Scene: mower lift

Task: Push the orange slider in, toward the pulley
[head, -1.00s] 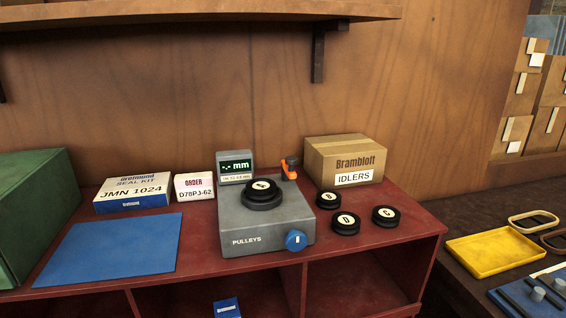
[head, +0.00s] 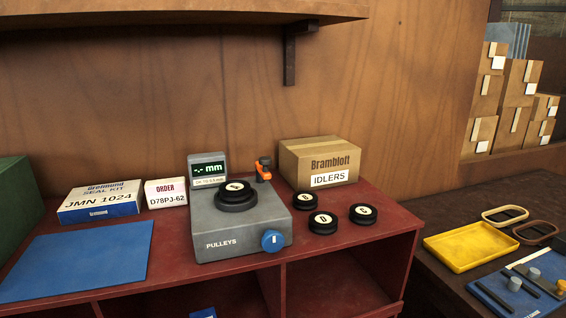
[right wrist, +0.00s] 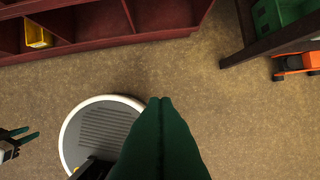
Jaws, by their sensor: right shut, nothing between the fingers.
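The orange slider (head: 263,171) with a dark knob stands at the back right corner of the grey measuring device (head: 225,239) marked PULLEYS. A black pulley (head: 236,203) with a pale label sits on top of the device, in front and to the left of the slider. The display (head: 208,169) behind it reads "-.- mm". A blue knob (head: 273,240) is on the device's front. My right gripper (right wrist: 160,100) shows in the right wrist view, its green fingers together and empty above the floor. My left gripper (right wrist: 30,136) is at that view's left edge, fingers apart.
Several black idlers, one marked D (head: 323,222), lie right of the device. An IDLERS carton (head: 319,161) stands behind them. A blue mat (head: 75,262) and boxes are to the left. A yellow tray (head: 470,247) is on the dark bench at right. A shelf (head: 180,14) hangs above.

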